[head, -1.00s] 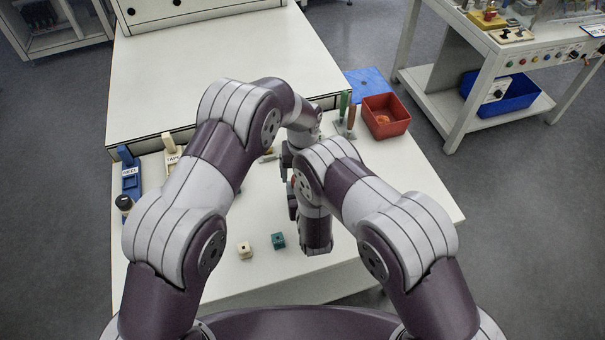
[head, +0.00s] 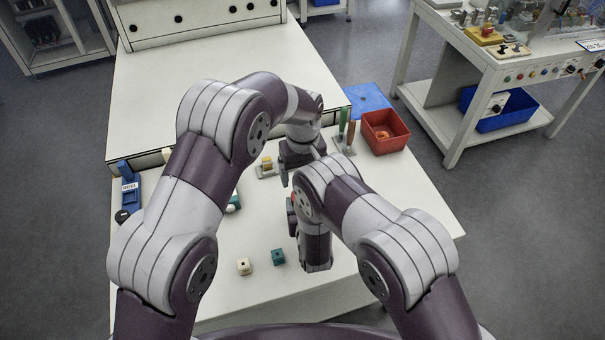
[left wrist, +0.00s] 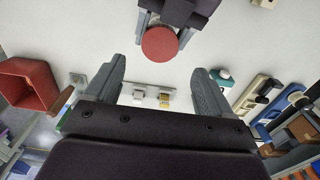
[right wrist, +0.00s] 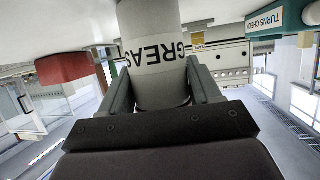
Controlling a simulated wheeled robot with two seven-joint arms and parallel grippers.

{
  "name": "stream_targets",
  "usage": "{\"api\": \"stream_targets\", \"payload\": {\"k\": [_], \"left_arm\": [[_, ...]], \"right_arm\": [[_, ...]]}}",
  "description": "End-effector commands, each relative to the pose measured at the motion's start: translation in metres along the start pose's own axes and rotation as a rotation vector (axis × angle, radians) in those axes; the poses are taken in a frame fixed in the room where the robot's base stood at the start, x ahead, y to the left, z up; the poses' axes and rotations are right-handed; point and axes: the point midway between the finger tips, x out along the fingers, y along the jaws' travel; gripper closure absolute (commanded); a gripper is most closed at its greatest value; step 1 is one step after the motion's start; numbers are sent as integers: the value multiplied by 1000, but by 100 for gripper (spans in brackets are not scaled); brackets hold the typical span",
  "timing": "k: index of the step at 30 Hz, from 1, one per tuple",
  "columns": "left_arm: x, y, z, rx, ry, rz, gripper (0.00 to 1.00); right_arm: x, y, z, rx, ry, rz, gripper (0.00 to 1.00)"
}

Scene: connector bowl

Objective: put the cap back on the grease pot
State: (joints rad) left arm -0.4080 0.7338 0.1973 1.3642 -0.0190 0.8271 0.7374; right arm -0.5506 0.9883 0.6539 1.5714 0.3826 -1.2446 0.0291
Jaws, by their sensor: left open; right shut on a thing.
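My right gripper (right wrist: 162,88) is shut on the grease pot (right wrist: 152,45), a pale cylinder with dark lettering reading "GREAS". In the left wrist view the pot's end shows as a flat round red face (left wrist: 160,44) between the right gripper's fingers. This looks like the red cap sitting on the pot; how well it is seated I cannot tell. In the head view the right gripper (head: 293,213) is mostly hidden by its arm. My left gripper (left wrist: 157,88) is open and empty, apart from the red face. In the head view it (head: 298,158) is beyond the right gripper.
A red bin (head: 398,146) and a blue mat (head: 367,97) are at the table's back right, beside upright handled tools (head: 343,122). A blue stand (head: 130,188) is at the left. A cream cube (head: 244,266) and a teal cube (head: 278,257) lie near the front.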

Motion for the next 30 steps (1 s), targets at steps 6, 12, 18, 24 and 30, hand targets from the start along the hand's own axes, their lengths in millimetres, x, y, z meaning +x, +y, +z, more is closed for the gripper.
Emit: {"api": "stream_targets", "payload": {"k": [6, 12, 18, 24, 30], "left_arm": [[16, 0, 0, 1, -2, -2, 17], [50, -1, 0, 2, -3, -3, 17], [74, 0, 0, 2, 0, -1, 17], [80, 0, 0, 2, 1, 0, 17], [80, 0, 0, 3, 1, 0, 20]], "right_arm": [[0, 0, 0, 0, 1, 0, 100], [0, 0, -1, 0, 2, 0, 100], [0, 0, -1, 0, 1, 0, 100], [0, 0, -1, 0, 1, 0, 100], [0, 0, -1, 0, 2, 0, 100]]}}
